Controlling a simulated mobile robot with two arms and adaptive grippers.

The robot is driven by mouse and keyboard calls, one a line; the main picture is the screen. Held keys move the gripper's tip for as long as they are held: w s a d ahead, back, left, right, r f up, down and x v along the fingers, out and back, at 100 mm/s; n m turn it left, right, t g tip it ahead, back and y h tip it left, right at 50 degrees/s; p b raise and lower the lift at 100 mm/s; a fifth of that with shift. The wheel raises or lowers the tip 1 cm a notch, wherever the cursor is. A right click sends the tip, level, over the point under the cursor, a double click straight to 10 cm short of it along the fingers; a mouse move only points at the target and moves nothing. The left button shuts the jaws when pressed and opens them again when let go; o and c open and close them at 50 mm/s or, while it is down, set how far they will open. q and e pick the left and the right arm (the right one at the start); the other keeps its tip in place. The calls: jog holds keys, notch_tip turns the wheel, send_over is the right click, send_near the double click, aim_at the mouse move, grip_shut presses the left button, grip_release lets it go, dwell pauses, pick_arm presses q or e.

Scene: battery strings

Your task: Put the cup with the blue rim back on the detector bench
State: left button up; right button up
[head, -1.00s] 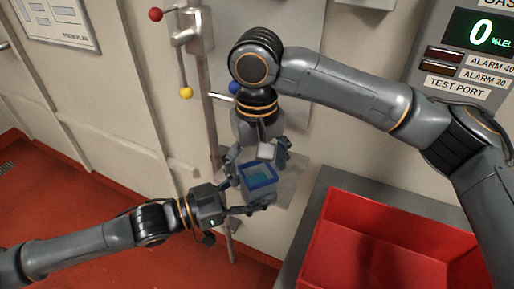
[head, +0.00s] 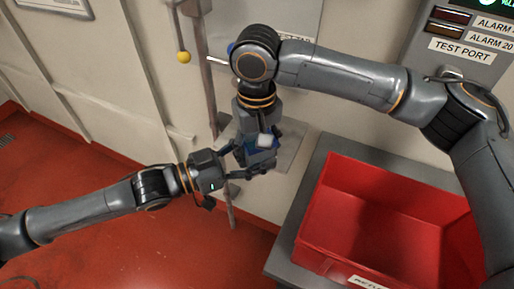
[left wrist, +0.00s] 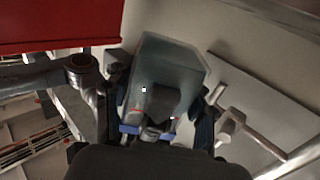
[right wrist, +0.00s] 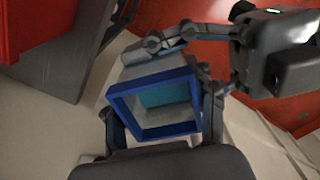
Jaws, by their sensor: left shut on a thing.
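The cup with the blue rim (head: 262,158) is held in the air between my two grippers, mostly hidden by fingers in the head view. In the right wrist view its square blue rim (right wrist: 155,99) faces the camera, with teal inside. My left gripper (head: 244,166) is shut on the cup's body from the left; the left wrist view shows the cup's pale grey body (left wrist: 170,65) between its fingers. My right gripper (head: 260,142) reaches down over the cup. Its fingers stand on either side of the rim and look open; contact is unclear.
A red bin (head: 335,165) stands on a grey bench top (head: 310,172) at the right. A grey detector panel (head: 445,65) labelled TEST PORT is on the wall above. A pole (head: 205,80) with a yellow-knobbed lever (head: 183,57) stands behind the grippers. Red floor is clear at left.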

pick_arm(q)
jog(key=o, duration=1.1)
